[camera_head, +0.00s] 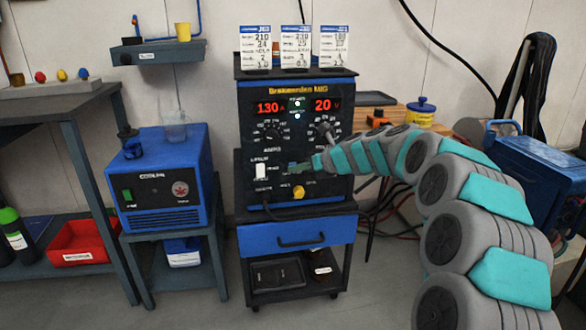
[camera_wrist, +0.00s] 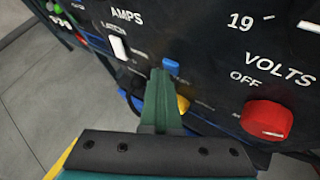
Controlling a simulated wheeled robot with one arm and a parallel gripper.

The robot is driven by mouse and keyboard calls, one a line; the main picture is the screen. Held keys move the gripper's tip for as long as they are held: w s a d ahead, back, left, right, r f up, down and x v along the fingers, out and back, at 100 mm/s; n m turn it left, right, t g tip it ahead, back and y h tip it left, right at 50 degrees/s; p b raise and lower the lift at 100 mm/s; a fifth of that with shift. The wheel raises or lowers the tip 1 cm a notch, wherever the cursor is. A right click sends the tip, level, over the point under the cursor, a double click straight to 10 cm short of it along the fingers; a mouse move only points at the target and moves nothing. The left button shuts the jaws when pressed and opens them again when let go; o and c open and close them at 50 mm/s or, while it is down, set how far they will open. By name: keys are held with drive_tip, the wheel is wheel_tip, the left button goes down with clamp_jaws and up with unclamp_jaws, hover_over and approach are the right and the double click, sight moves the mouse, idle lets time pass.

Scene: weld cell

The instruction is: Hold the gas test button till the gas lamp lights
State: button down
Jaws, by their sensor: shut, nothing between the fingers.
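The welding machine (camera_head: 340,172) has a black front panel with red readings 130 and 20. My gripper (camera_head: 303,166) is shut and empty at the lower middle of this panel. In the wrist view its green fingertips (camera_wrist: 161,74) are right beside a small blue button (camera_wrist: 172,67); I cannot tell if they touch it. The button's label is partly hidden, so I cannot confirm it is the gas test button. Two small lamps (camera_head: 297,110) between the readings look bright; their labels are too small to read, so I cannot tell which is the gas lamp.
A white rocker switch (camera_wrist: 118,47) is left of the fingers. A yellow knob (camera_wrist: 183,103) is partly hidden behind them. A red volts knob (camera_wrist: 267,119) is at the right. A blue cooler box (camera_head: 160,185) stands left of the machine; floor in front is clear.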

drive_tip(key=shift+s, duration=0.1)
drive_tip(key=shift+s+d+p, duration=0.25)
drive_tip(key=shift+s+p, duration=0.05)
drive_tip(key=shift+s, duration=0.45)
drive_tip(key=shift+s, duration=0.1)
drive_tip(key=shift+s+d+p, duration=0.15)
drive_tip(key=shift+s+d, duration=0.1)
drive_tip(key=shift+s, duration=0.5)
drive_tip(key=shift+s+d+p, duration=0.15)
drive_tip(key=shift+s+d, duration=0.05)
drive_tip(key=shift+s, duration=0.6)
drive_tip(key=shift+s+d+p, duration=0.15)
drive_tip(key=shift+s+d, duration=0.1)
drive_tip(key=shift+s, duration=0.5)
